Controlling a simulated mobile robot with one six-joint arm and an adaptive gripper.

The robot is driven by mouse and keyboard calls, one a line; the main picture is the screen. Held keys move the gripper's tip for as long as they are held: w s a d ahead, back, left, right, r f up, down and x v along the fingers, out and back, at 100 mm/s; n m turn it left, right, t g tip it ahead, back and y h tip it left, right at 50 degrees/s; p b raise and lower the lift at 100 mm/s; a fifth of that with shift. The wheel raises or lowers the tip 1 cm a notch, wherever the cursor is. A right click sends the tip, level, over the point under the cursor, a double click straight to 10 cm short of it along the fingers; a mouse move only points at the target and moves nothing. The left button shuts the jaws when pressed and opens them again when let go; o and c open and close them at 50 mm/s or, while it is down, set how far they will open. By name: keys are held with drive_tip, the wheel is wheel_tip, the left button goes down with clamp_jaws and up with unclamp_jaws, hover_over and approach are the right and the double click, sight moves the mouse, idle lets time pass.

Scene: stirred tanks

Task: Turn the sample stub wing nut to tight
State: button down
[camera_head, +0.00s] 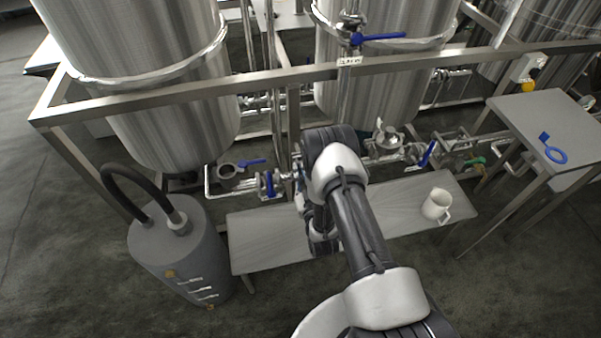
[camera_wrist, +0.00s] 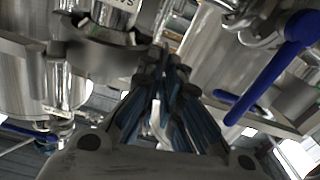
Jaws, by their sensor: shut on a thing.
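In the wrist view my gripper (camera_wrist: 164,80) points away from the camera, its blue-padded fingers drawn close together at the tips. It is shut on a small part among the metal fittings, taken to be the sample stub wing nut. The nut is almost wholly hidden between the fingertips, so its wings and how far it is turned cannot be read. In the head view my arm covers the gripper and the nut, in front of the pipework between the two tanks.
A blue valve handle (camera_wrist: 270,70) slants close on the right of my fingers. In the head view a low bench (camera_head: 265,240) runs under the pipes, with a white jug (camera_head: 436,205) on it. A grey cylinder with a black hose (camera_head: 170,245) stands left.

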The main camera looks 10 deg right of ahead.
drive_tip(key=shift+m, duration=0.8)
drive_tip(key=c, duration=1.8)
unclamp_jaws()
wheel_tip(320, 180, up, 10)
drive_tip(key=shift+r, duration=0.1)
